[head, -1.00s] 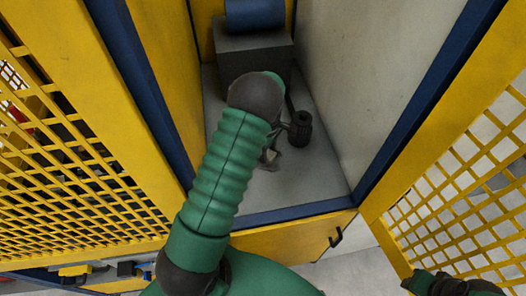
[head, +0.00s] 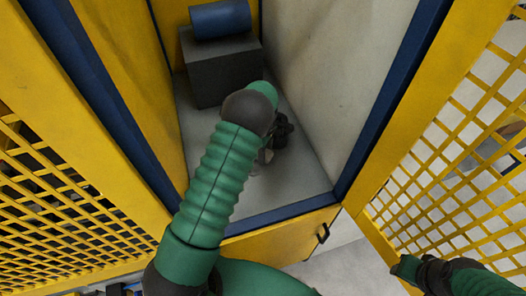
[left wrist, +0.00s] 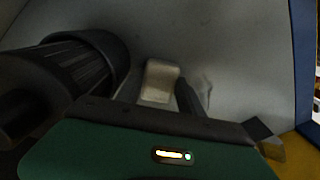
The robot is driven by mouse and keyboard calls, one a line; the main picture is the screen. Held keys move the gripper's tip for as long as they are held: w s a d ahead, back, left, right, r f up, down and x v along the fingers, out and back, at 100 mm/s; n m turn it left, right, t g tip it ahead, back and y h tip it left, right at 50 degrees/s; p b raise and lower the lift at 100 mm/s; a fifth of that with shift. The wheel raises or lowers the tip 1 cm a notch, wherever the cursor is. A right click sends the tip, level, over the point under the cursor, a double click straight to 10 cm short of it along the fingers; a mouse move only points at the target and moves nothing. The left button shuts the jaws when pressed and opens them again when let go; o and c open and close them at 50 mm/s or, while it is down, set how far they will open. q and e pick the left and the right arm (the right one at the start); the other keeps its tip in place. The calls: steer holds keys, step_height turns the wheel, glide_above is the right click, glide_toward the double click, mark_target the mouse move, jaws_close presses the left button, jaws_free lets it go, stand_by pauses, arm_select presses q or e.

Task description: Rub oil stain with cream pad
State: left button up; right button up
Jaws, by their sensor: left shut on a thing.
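In the left wrist view a small cream pad (left wrist: 161,80) sits between the fingers of my left gripper (left wrist: 160,98), which is shut on it. The pad is in front of a grey surface of the cabinet. I cannot tell whether it touches that surface. In the head view my left gripper (head: 265,158) is inside the cabinet, above the right part of its floor, mostly hidden behind my green forearm. I cannot make out the oil stain clearly in either view.
A dark grey block (head: 222,72) with a blue cylinder (head: 221,18) on it stands at the cabinet's back. The pale right wall (head: 345,70) rises close beside my left gripper. A blue-edged yellow frame surrounds the opening. An open yellow mesh door (head: 455,150) is at right.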

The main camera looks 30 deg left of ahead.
arm_select(q)
steer(key=shift+r, duration=0.1)
step_height(320, 180, up, 6)
steer(key=p, duration=0.4)
steer(key=shift+p, duration=0.3)
step_height(320, 180, up, 3)
steer(key=shift+s+f+p, duration=0.1)
steer(key=shift+p, duration=0.95)
steer(key=shift+a, duration=0.1)
